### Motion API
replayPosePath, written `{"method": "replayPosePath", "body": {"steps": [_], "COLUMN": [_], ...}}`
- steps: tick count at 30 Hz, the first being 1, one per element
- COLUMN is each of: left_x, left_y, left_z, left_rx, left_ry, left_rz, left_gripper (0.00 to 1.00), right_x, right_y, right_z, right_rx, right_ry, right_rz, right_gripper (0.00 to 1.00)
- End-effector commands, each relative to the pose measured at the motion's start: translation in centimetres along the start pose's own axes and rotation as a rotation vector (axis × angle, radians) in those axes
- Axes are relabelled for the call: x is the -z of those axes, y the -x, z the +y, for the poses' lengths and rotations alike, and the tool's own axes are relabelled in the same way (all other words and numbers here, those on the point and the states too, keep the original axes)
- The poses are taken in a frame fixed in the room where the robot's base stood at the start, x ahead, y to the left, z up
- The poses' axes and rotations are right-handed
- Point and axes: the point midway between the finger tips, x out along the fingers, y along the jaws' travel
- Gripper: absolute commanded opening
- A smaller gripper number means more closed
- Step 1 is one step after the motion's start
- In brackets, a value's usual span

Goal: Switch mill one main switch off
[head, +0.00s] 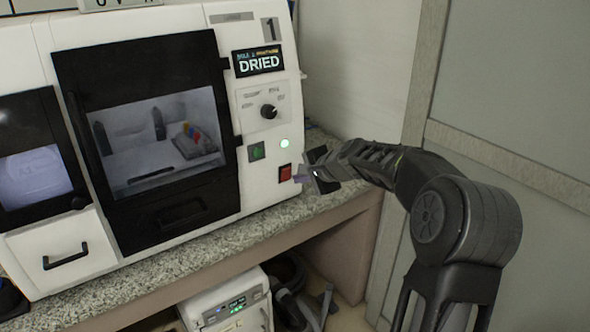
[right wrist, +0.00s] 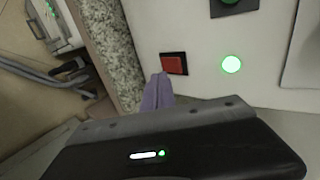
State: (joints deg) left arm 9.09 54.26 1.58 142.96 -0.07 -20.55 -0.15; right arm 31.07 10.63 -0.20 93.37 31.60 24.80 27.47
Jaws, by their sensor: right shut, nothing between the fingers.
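Mill one (head: 222,190) is the white machine with a black-framed window, a "1" label and a display reading "DRIED". Its red main switch (head: 285,172) sits low on the right of the front panel; it also shows in the right wrist view (right wrist: 173,64). A round green light (head: 284,143) glows above it and shows in the right wrist view (right wrist: 231,64). My right gripper (head: 304,178) is shut and empty, its purplish fingertips (right wrist: 158,92) just beside the red switch. I cannot tell whether they touch it. My left gripper is not in view.
A black knob (head: 268,111) and a green button (head: 256,151) sit on the panel near the switch. The granite counter (head: 255,225) runs below the machine. A white device (head: 228,300) and hoses are under the counter. A grey wall panel stands at right.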

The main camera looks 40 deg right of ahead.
Motion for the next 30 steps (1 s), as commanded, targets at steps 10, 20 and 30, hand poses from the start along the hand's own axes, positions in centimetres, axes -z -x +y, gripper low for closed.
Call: {"method": "replayPosePath", "body": {"steps": [10,20,30], "left_x": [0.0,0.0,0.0], "left_y": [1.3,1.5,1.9], "left_z": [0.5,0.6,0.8], "left_rx": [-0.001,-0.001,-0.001], "left_ry": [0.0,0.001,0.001], "left_rz": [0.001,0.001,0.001], "left_gripper": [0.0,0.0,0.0], "right_x": [0.0,0.0,0.0], "right_y": [-1.7,-1.8,-2.1], "right_z": [-2.4,-2.6,-3.1], "right_rx": [0.002,0.001,0.0], "right_ry": [0.001,0.002,0.002], "right_rz": [0.001,0.0,0.0], "right_gripper": [0.0,0.0,0.0]}}
